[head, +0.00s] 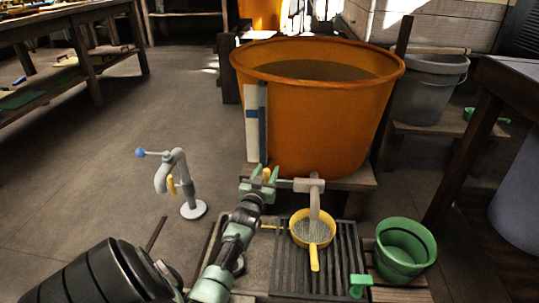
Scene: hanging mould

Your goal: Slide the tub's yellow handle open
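The big orange tub (300,125) stands on a wooden stand, filled with something dark. A grey pipe with a downturned spout (310,185) runs along its lower front. The yellow handle (266,175) shows as a small piece left of the spout. My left gripper (265,172) reaches up to it from below, with one green fingertip on each side of the handle. I cannot tell whether the fingers press on it. The handle's lower part is hidden by the gripper. My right gripper is not in view.
A yellow strainer (312,230) sits under the spout above a slatted grate (338,262). A green bucket (405,250) stands to the right. A separate grey tap (178,175) with a yellow lever stands on the left. A grey bucket (428,88) is behind right.

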